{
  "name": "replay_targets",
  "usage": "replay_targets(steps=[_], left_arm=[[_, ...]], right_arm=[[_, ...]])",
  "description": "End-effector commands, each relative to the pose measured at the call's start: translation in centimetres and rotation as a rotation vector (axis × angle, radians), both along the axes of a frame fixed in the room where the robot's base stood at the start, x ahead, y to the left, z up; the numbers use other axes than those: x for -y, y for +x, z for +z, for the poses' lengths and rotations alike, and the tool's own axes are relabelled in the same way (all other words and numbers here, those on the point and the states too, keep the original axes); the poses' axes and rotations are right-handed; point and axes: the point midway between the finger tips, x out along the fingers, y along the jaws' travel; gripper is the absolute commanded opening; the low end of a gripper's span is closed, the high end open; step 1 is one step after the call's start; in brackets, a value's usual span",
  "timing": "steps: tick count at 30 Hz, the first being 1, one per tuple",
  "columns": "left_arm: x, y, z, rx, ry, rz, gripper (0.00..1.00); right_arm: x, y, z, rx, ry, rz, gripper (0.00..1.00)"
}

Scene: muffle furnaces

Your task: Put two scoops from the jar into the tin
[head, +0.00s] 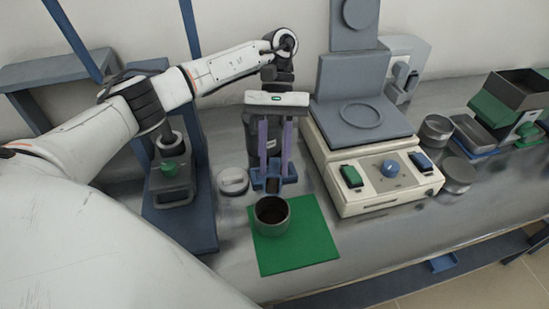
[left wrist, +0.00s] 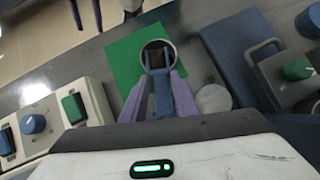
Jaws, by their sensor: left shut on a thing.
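My left gripper (head: 274,165) points down with its purple fingers shut on a blue scoop (head: 272,183). The scoop also shows between the fingers in the left wrist view (left wrist: 160,82), with something brown at its end. An open round grey container (head: 272,216) with dark brown inside stands upright on the green mat; I cannot tell if it is the jar or the tin. The scoop is close to its far rim and overlaps its mouth in the left wrist view. My right gripper (left wrist: 87,13) shows at the top of the left wrist view, its fingers apart and empty.
A round grey lid (head: 233,181) lies left of the green mat (head: 300,255). A cream unit with knobs (head: 375,185) stands to the right, with round metal containers (head: 436,132) beyond it. A blue stand (head: 185,225) is at the left. The table front is clear.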

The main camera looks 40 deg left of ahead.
Motion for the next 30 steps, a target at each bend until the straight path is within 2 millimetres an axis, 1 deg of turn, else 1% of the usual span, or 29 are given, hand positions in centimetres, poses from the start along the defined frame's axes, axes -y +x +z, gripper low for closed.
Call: replay_targets(steps=[1,9,20,21,26,30], left_arm=[[0.0,0.0,-0.6,-0.001,-0.001,0.0,0.05],[0.0,0.0,-2.2,0.0,-0.001,-0.001,0.05],[0.5,-0.8,-1.1,0.198,0.12,-0.007,0.05],[0.5,-0.9,-0.8,0.215,0.133,-0.005,0.05],[0.5,-0.8,-0.8,0.206,0.129,-0.001,0.05],[0.6,-1.0,-0.6,0.246,0.153,-0.005,0.05]], right_arm=[[0.0,0.0,-0.4,0.001,0.0,0.0,0.79],[0.0,0.1,-1.4,0.004,0.0,-0.001,0.79],[0.0,0.4,-3.4,0.008,0.0,0.0,0.79],[0.0,0.4,-3.2,0.007,-0.001,0.0,0.79],[0.0,0.4,-3.0,0.007,-0.001,0.0,0.79],[0.0,0.4,-3.4,0.008,-0.001,0.001,0.79]])
